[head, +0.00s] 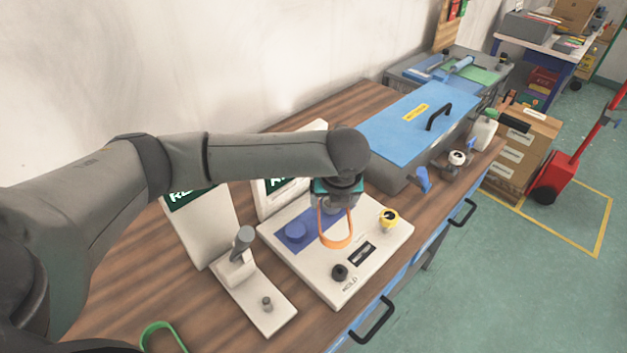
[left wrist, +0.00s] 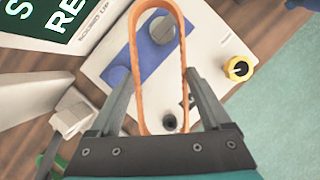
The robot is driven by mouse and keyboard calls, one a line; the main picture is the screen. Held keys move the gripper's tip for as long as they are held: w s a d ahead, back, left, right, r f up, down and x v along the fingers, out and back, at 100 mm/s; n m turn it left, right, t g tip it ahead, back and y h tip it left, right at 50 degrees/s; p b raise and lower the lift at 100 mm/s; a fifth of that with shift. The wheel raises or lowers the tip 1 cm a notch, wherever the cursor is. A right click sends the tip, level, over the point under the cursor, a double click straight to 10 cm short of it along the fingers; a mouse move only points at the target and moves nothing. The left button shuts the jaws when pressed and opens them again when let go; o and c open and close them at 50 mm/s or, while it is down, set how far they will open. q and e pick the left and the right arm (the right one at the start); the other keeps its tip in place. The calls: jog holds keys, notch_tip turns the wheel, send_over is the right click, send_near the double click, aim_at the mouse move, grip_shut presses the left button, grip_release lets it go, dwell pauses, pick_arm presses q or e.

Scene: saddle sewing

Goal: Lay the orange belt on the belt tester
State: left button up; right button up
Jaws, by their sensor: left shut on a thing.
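The orange belt (head: 336,243) is a thin closed loop. My left gripper (head: 335,205) is shut on it and holds it hanging over the white belt tester (head: 385,232). In the left wrist view the belt (left wrist: 137,62) shows as a long upright loop between the two fingers (left wrist: 161,85). The tester (left wrist: 207,50) has a blue strip with a round blue post (head: 295,232), a yellow knob (head: 389,219) and a black knob (head: 340,272). Part of the strip is hidden behind the gripper. I cannot tell whether the belt touches the tester. My right gripper is not in view.
A white stand with a grey lever (head: 243,240) and a small peg is left of the tester. A green belt (head: 163,330) lies at the lower left. Two signboards (head: 205,225) stand behind. A blue-lidded box (head: 400,135) is on the bench beyond.

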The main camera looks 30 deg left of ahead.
aim_at(314, 221)
pick_arm(q)
jog(key=a+m+h+p, duration=0.1)
jog(key=a+m, duration=0.1)
jog(key=m, duration=0.1)
jog(key=w+a+m+h+p, duration=0.1)
jog(key=m, duration=0.2)
jog(key=w+a+m+h+p, duration=0.1)
jog(key=a+m, duration=0.1)
jog(key=m, duration=0.1)
jog(key=shift+a+f+m+h, duration=0.25)
jog(key=shift+a+m+h, duration=0.05)
jog(key=shift+f+b, duration=0.95)
jog(key=shift+f, duration=1)
jog(key=shift+f+b, duration=1.4)
jog(key=shift+f, duration=0.8)
